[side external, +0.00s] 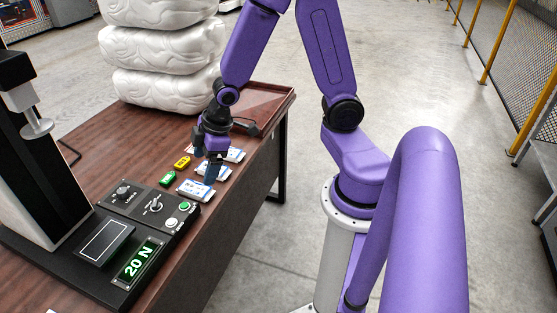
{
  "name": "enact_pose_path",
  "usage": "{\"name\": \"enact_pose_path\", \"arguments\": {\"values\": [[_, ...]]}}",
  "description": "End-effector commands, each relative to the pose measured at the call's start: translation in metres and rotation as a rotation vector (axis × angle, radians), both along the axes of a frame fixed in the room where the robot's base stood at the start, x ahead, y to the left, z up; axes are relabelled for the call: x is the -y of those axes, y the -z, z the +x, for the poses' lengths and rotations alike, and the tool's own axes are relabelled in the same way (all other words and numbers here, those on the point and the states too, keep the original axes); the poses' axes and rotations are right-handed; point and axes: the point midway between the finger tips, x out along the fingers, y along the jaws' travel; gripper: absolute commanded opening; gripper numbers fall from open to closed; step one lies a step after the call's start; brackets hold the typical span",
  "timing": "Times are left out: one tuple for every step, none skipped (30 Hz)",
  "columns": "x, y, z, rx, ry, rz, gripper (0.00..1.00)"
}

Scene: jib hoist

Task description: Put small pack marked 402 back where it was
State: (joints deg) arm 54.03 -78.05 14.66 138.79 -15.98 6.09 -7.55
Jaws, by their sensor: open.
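Several small white packs with coloured print lie in a row along the right part of the brown table (101,158). The nearest pack (194,191) lies in front of my gripper, the middle pack (222,174) is just at its fingertips, and the far pack (235,155) is partly behind it. The print is too small to tell which pack is marked 402. My gripper (206,166) is open and points down over the middle of the row. I cannot tell whether its fingers touch the middle pack. Nothing shows held between them.
A green tag (168,179) and a yellow tag (182,163) lie left of the packs. A control panel (140,203) and a display reading 20 N (138,262) are nearer. A black stand (40,150) rises at left. White stacked bags (160,50) stand behind, beside a reddish tray (268,98).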

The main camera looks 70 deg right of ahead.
Motion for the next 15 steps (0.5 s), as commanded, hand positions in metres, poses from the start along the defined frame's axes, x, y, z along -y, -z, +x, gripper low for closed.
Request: {"name": "enact_pose_path", "arguments": {"values": [[-0.017, -0.015, -0.019, -0.019, -0.035, -0.01, 0.89], [-0.024, -0.022, -0.031, -0.037, -0.05, -0.018, 0.89], [-0.032, -0.031, -0.048, -0.062, -0.071, -0.03, 0.89], [-0.038, -0.037, -0.062, -0.082, -0.087, -0.037, 0.89], [-0.042, -0.044, -0.075, -0.101, -0.103, -0.044, 0.89], [-0.047, -0.052, -0.094, -0.128, -0.126, -0.054, 0.89], [-0.049, -0.057, -0.107, -0.148, -0.142, -0.063, 0.89], [-0.05, -0.062, -0.121, -0.169, -0.157, -0.07, 0.89], [-0.051, -0.068, -0.137, -0.194, -0.181, -0.082, 0.89], [-0.05, -0.072, -0.148, -0.211, -0.196, -0.088, 0.89], [-0.05, -0.076, -0.159, -0.227, -0.21, -0.096, 0.89], [-0.048, -0.08, -0.171, -0.248, -0.226, -0.106, 0.89], [-0.047, -0.082, -0.178, -0.26, -0.239, -0.113, 0.89], [-0.045, -0.085, -0.185, -0.272, -0.249, -0.119, 0.89], [-0.043, -0.087, -0.192, -0.285, -0.259, -0.126, 0.89]]}}
